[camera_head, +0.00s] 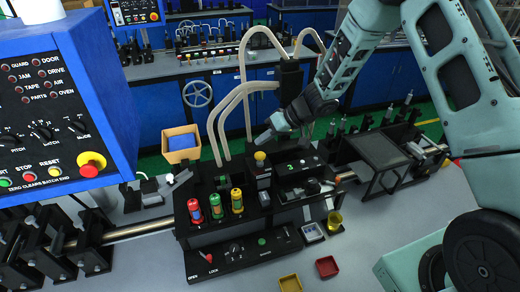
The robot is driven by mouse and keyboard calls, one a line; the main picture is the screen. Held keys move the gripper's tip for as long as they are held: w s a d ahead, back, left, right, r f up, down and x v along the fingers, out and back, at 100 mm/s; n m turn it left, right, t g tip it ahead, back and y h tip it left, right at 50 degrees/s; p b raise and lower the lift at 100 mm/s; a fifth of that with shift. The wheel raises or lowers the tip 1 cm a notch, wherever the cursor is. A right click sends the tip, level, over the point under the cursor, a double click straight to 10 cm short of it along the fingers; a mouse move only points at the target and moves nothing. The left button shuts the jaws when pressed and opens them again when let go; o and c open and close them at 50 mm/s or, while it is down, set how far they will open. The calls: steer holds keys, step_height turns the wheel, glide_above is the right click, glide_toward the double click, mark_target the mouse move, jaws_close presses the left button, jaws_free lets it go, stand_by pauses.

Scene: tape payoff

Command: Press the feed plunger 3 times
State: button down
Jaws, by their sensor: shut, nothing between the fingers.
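The feed plunger appears to be the yellow round knob (260,157) on a black block in the middle of the black machine; no label on it is readable. My gripper (264,138) reaches in from the upper right. Its fingers are shut and empty, with the tips just above the knob in the picture. A small gap seems to show between tips and knob, but I cannot tell the exact distance. A small display (291,165) right of the knob shows a green 3.
Red, green and yellow cylinders (215,205) stand front left of the knob. Hoses (243,85) rise behind it. A blue control panel (60,110) is at left. A yellow tray (290,283) and a red tray (327,266) lie in front. A dark platform (378,150) is at right.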

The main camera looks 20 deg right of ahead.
steer(key=shift+r+p, duration=1.1)
steer(key=shift+r, duration=0.35)
steer(key=shift+f, duration=0.1)
steer(key=shift+w+a+b, duration=0.1)
steer(key=shift+a+b, duration=0.15)
steer(key=shift+b, duration=0.25)
steer(key=s+a+t+h+b, duration=0.2)
steer(key=s+a+h+b, duration=0.3)
steer(key=b, duration=0.5)
steer(key=s+f+n+g+h+b, duration=0.1)
steer(key=s+f+g+b, duration=0.1)
steer(key=s, duration=0.8)
steer(key=s+a+f+n+g+h+b, duration=0.1)
steer(key=s+b, duration=0.4)
steer(key=s, duration=0.6)
steer(key=s+f+n+g+b, duration=0.1)
steer(key=s+f+g+b, duration=0.1)
steer(key=s, duration=0.8)
steer(key=shift+s+a+f+n+g+h+b, duration=0.3)
steer(key=shift+s+a+f+g+h+b, duration=0.1)
steer(key=shift+f+b, duration=0.4)
